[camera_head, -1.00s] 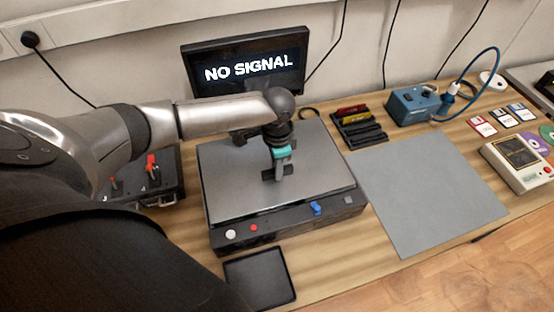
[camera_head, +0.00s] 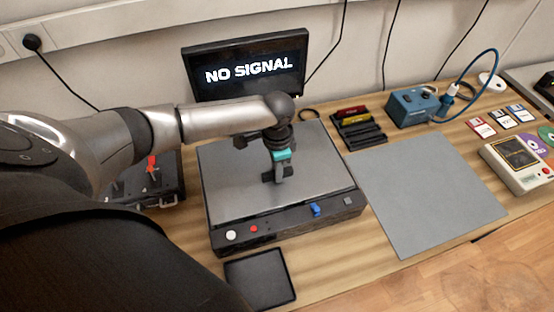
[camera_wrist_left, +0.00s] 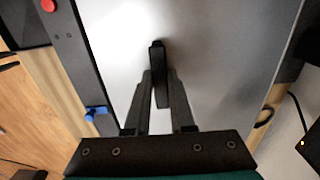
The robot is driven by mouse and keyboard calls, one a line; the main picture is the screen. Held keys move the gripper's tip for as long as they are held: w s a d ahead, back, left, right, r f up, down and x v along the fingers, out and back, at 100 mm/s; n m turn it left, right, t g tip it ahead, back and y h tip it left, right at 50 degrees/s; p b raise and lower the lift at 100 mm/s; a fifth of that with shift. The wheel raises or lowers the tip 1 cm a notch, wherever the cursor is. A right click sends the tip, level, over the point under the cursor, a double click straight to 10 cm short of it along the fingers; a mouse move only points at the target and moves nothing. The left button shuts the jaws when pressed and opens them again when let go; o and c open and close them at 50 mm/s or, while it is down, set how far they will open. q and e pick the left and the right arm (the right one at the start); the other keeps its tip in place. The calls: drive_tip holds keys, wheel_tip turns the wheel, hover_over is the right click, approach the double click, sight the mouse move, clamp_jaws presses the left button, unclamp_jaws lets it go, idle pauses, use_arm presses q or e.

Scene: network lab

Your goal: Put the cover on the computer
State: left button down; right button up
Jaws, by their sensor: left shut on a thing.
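The computer (camera_head: 290,229) is a low dark box on the wooden table, with a white button, a red button and a blue switch on its front. The flat grey metal cover (camera_head: 235,190) lies over its top; it fills much of the left wrist view (camera_wrist_left: 215,60). My left gripper (camera_head: 277,178) is above the middle of the cover, pointing down. In the left wrist view its fingers (camera_wrist_left: 160,100) are shut on the cover's dark handle (camera_wrist_left: 157,60). Whether the cover sits fully flush cannot be told. My right gripper is not in view.
A monitor (camera_head: 247,65) reading "NO SIGNAL" stands behind. A grey mat (camera_head: 428,190) lies clear to the right. A black tray (camera_head: 260,278) is in front, a rack of batteries (camera_head: 358,128) and a blue device (camera_head: 412,106) behind right, and a switch box (camera_head: 150,180) at left.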

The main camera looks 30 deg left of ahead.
use_arm(q)
drive_tip(key=shift+p, duration=0.45)
drive_tip(key=shift+f, duration=0.45)
idle(0.9)
drive_tip(key=shift+c, duration=2.2)
unclamp_jaws()
drive_tip(key=shift+r, duration=0.1)
wheel_tip(320, 180, up, 8)
drive_tip(key=p, duration=0.9)
drive_tip(key=shift+s+d+f, duration=0.1)
drive_tip(key=shift+f, duration=0.1)
